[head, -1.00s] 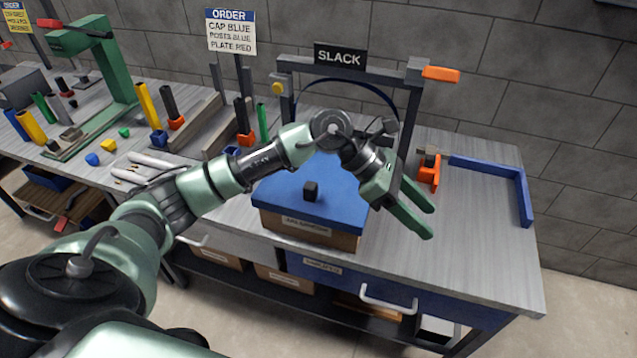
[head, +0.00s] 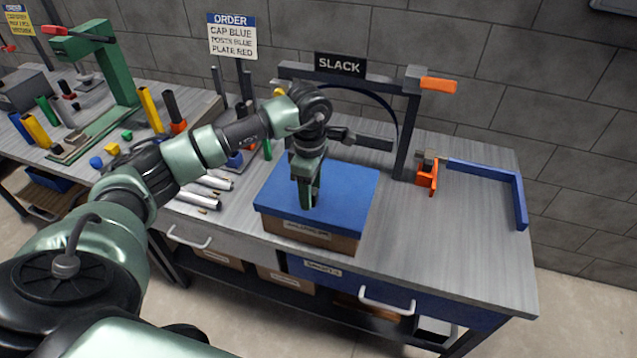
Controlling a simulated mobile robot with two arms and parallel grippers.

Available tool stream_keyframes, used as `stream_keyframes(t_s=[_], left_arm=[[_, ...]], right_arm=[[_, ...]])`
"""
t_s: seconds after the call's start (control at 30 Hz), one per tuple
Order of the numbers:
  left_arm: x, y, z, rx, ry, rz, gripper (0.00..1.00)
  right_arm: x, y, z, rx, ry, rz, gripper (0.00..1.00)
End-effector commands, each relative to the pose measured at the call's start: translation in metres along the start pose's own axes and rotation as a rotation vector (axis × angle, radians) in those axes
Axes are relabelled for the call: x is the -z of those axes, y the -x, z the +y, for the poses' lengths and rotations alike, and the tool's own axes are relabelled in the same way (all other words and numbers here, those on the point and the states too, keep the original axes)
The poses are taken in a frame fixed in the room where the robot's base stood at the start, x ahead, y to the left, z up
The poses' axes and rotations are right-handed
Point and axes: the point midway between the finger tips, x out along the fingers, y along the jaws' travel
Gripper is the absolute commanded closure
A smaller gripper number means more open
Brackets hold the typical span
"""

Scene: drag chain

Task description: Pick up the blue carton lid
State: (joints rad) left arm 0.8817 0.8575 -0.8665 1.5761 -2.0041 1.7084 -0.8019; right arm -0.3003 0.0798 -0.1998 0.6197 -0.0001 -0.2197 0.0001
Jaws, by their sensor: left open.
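The blue carton lid (head: 350,195) sits flat on a brown cardboard carton (head: 340,244) near the front of the bench. My left gripper (head: 308,205) points down over the left-middle part of the lid, where the lid's small black knob stands. The gripper hides the knob, and I cannot tell whether the fingers touch it or are around it. The jaws are open. My right gripper is not in view.
The SLACK frame (head: 408,130) stands behind the carton. An orange clamp (head: 427,176) and a blue L-shaped rail (head: 490,172) are to the right. Silver cylinders (head: 205,190) lie to the left. The bench (head: 440,245) is clear right of the carton.

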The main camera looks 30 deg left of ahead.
Motion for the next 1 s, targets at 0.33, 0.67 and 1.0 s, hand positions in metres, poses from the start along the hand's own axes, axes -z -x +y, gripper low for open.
stream_keyframes(t_s=[0.33,0.67,1.0], left_arm=[[-0.0003,-0.0118,0.0,-0.001,-0.001,-0.001,0.47],[-0.0005,-0.0112,0.0001,-0.002,-0.001,-0.002,1.0],[-0.0005,-0.0025,0.0011,-0.004,0.0,-0.002,1.0]], right_arm=[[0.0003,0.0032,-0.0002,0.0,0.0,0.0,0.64],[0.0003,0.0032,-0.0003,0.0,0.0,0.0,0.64],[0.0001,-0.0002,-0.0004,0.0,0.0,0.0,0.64]])
